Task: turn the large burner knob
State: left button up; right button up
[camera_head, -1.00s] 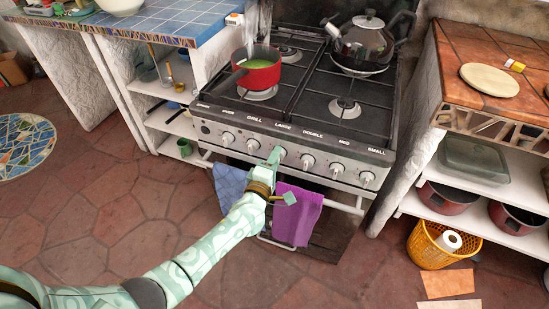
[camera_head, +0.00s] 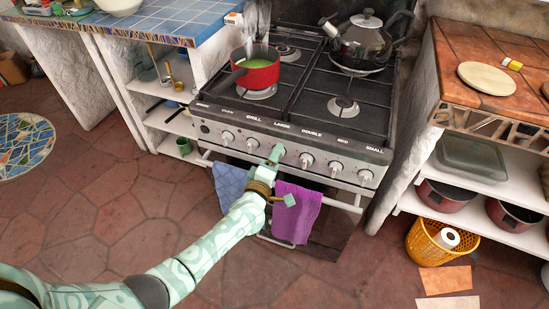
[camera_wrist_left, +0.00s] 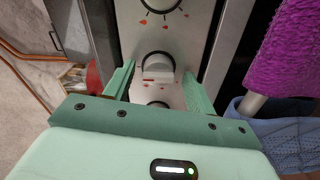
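The stove's front panel (camera_head: 322,151) carries a row of pale knobs under printed labels. The large burner knob, third from the left under "LARGE", is mostly hidden by my left gripper (camera_head: 275,155) in the head view. In the left wrist view, a white knob (camera_wrist_left: 157,70) with red marks around it sits between the two green fingers of my left gripper (camera_wrist_left: 158,86). The fingers are open, one on each side, with visible gaps to the knob. My right gripper is not in view.
Neighbouring knobs (camera_head: 307,160) sit close on both sides. A purple towel (camera_head: 295,213) and a blue towel (camera_head: 229,184) hang below the panel. A red pot (camera_head: 257,73) and a kettle (camera_head: 363,42) stand on the hob.

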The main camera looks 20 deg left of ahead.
pick_arm(q)
jog(key=shift+r, duration=0.1)
jog(key=s+p, duration=0.4)
jog(key=s, duration=1.2)
jog(key=shift+s+a+p, duration=0.15)
jog(key=shift+a+p, duration=0.15)
jog(key=shift+p, duration=0.05)
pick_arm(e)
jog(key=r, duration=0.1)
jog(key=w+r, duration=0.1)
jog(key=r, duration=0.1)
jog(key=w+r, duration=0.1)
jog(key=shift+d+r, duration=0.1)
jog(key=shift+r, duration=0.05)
